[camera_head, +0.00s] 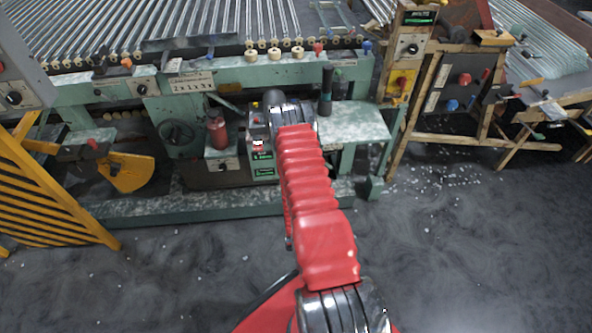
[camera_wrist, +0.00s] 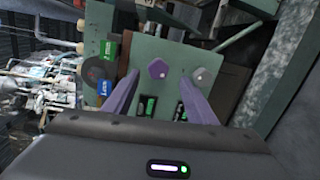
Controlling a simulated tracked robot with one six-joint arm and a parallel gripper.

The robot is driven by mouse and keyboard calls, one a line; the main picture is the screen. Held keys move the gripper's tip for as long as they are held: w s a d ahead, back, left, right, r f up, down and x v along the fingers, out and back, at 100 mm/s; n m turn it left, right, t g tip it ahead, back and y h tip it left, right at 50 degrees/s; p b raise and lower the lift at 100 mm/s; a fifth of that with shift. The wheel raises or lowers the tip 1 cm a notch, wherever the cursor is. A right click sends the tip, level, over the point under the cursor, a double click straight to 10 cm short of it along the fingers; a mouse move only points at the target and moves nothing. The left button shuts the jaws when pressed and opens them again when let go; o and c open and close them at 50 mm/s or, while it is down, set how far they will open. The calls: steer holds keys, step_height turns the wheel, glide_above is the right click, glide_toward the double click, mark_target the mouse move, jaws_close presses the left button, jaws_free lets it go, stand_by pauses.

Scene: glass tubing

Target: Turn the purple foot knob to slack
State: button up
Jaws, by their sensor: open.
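The purple foot knob (camera_wrist: 158,69) shows in the wrist view as a small hexagonal knob on a grey-green panel (camera_wrist: 150,49). My gripper (camera_wrist: 159,80) is open, its two purple fingers pointing at the panel. The knob shows between the fingertips, with a gap on each side. I cannot tell how far the tips are from the panel. In the head view my red arm reaches to the green machine (camera_head: 250,72) and hides the knob and the fingers.
A pale round knob (camera_wrist: 201,75) sits just right of the right fingertip. A blue label (camera_wrist: 104,87) and a green label (camera_wrist: 108,50) are at the panel's left. In the head view a red bottle-like thing (camera_head: 218,133) stands left of the arm, and a yellow barrier (camera_head: 45,190) is at far left.

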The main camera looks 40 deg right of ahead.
steer(key=v, duration=0.6)
stand_by(0.6)
